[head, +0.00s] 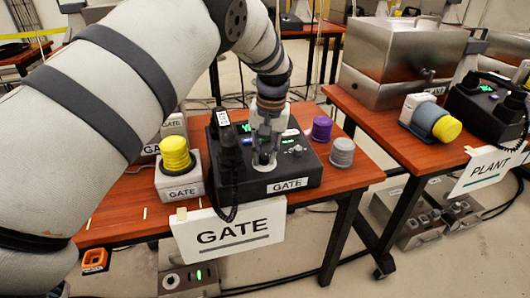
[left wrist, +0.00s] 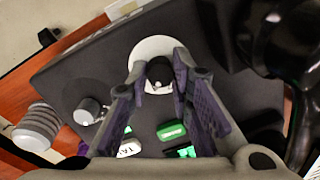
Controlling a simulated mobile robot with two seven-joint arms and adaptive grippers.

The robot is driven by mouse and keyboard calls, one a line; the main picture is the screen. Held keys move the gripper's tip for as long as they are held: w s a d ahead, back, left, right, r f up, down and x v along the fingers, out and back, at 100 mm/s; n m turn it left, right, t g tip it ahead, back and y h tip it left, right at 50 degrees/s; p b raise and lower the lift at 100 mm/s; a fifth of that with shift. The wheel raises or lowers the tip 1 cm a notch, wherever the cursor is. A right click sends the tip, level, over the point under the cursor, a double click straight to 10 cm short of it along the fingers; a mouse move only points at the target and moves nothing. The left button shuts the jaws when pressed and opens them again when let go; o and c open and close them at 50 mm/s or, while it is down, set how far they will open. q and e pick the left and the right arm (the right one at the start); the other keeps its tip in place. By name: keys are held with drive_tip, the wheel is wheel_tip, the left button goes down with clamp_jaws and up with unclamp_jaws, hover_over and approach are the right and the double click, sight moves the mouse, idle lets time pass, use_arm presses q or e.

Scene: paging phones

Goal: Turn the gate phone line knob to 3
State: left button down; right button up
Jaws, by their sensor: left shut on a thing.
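The gate phone (head: 308,165) is a dark console with a GATE label on the wooden table. Its handset (head: 229,150) rests at its left side with a coiled cord. My left gripper (head: 264,158) reaches down over the console's front. In the left wrist view the line knob (left wrist: 160,72) is small, round and black on a white dial disc (left wrist: 150,48). My left gripper's fingers (left wrist: 159,76) stand on both sides of the knob, shut on it. The dial numbers and the knob's setting cannot be read. My right gripper is not in view.
A yellow ribbed cylinder (head: 175,153) on a white box stands left of the console. Purple (head: 321,128) and grey (head: 342,152) cylinders stand at its right. A smaller grey knob (left wrist: 88,110) and lit green button (left wrist: 170,130) are nearby. The PLANT table (head: 385,125) is at right.

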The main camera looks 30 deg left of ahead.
sight(269, 166)
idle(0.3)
use_arm(q)
drive_tip(key=c, duration=1.4)
unclamp_jaws()
drive_tip(key=shift+f, duration=0.1)
drive_tip(key=r, duration=0.4)
drive_tip(key=d+r, duration=0.1)
drive_tip(key=r, duration=0.7)
drive_tip(key=shift+d, duration=0.15)
